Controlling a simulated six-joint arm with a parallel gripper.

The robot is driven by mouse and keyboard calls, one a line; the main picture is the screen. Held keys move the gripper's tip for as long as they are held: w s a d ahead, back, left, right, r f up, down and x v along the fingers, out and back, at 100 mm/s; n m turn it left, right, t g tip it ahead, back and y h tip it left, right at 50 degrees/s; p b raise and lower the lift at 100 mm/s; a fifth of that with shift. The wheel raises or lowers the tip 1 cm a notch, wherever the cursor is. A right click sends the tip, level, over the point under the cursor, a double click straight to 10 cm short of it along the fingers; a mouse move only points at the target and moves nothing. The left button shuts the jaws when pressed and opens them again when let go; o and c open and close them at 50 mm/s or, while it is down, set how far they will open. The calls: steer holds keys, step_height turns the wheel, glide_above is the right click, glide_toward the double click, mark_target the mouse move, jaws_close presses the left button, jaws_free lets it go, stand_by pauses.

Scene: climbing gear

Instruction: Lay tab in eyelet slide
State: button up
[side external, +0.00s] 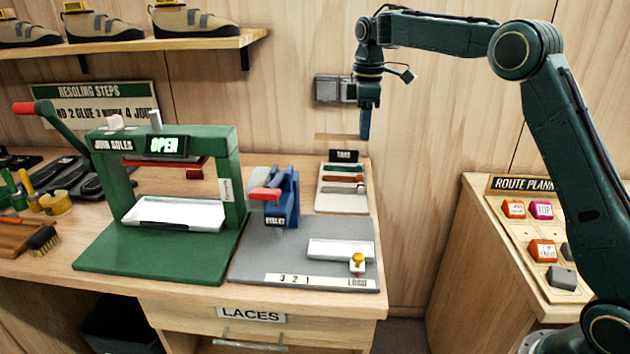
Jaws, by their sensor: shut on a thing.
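My gripper (367,108) is raised in the air above the back right of the bench. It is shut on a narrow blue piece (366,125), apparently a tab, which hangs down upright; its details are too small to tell. The blue eyelet press (284,190) with a red handle stands at the middle right of the bench, below and left of my gripper. In front of it, a white slide plate (335,248) with a yellow knob (357,259) lies on a grey base (250,262). The tab tray (343,203) behind holds teal, red and grey strips.
A green sole press (120,180) with a lit OPEN sign and a white tray stands to the left. A shelf (130,45) with shoes hangs above. A route board (530,240) with coloured holds sits on a separate cabinet at right. The air around my gripper is clear.

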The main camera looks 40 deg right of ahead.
steer(key=s+a+r, duration=0.1)
steer(key=s+a, duration=0.9)
steer(key=s, duration=0.1)
glide_above(365, 251)
step_height(365, 251, down, 16)
steer(key=shift+r, duration=0.25)
stand_by(0.3)
steer(key=shift+f, duration=2.1)
steer(key=shift+f, duration=0.2)
steer(key=o, duration=0.7)
steer(key=shift+c, duration=0.2)
steer(key=shift+r, duration=0.1)
